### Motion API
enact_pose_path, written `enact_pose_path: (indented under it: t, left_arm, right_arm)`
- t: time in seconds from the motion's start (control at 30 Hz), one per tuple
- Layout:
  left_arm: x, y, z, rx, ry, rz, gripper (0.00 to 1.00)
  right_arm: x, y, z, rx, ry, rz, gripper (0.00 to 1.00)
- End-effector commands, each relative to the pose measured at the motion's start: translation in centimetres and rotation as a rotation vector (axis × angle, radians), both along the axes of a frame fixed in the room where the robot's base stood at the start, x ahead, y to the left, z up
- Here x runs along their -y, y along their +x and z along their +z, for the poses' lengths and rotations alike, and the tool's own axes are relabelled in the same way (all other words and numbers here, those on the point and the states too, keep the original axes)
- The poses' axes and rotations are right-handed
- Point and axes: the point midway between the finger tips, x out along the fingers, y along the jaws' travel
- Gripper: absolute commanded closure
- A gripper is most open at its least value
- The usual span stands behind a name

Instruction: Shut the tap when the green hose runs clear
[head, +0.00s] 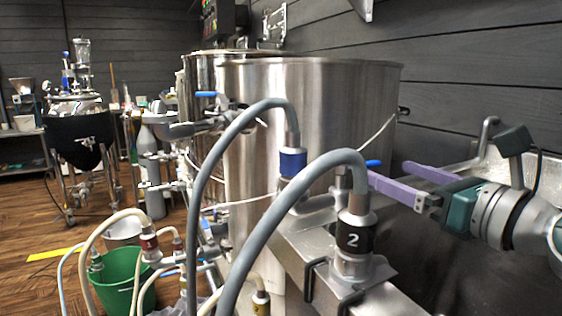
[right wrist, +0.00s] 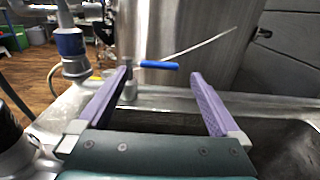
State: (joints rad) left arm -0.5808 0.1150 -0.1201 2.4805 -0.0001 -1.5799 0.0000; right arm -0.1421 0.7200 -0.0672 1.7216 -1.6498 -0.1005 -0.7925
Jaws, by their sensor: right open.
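My right gripper (head: 387,172) is open and empty, with two purple fingers pointing left. Just past its fingertips is a blue tap handle (head: 373,163). In the right wrist view the blue handle (right wrist: 160,65) lies crosswise, beyond and between the fingertips, apart from them. A grey hose with a blue band (head: 292,162) and a grey hose with a black band marked 2 (head: 354,238) end on fittings beside the tap. I cannot make out a green hose or any liquid running. My left gripper is not in view.
A large steel vessel (head: 310,110) stands behind the tap. A steel sink (head: 480,165) lies under and behind my right gripper. Another blue handle (head: 207,94) is on the vessel's left. Cream hoses (head: 95,240) hang by a green bucket (head: 118,282) on the floor.

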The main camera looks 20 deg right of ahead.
Motion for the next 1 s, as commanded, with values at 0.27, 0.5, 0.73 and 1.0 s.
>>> enact_pose_path:
  t: [0.27,0.5,0.73,1.0]
  left_arm:
    - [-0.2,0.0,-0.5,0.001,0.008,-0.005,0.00]
    - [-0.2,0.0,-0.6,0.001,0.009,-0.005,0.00]
    - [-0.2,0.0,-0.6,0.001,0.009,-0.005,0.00]
    - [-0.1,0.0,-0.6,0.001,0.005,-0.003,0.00]
  right_arm:
    - [-0.3,4.0,-0.1,0.003,0.002,-0.001,0.00]
    - [-0.5,5.3,0.0,0.001,0.003,0.000,0.00]
    - [-0.5,5.3,0.0,0.000,0.003,0.000,0.00]
    - [-0.5,5.3,0.0,0.000,0.002,0.000,0.28]
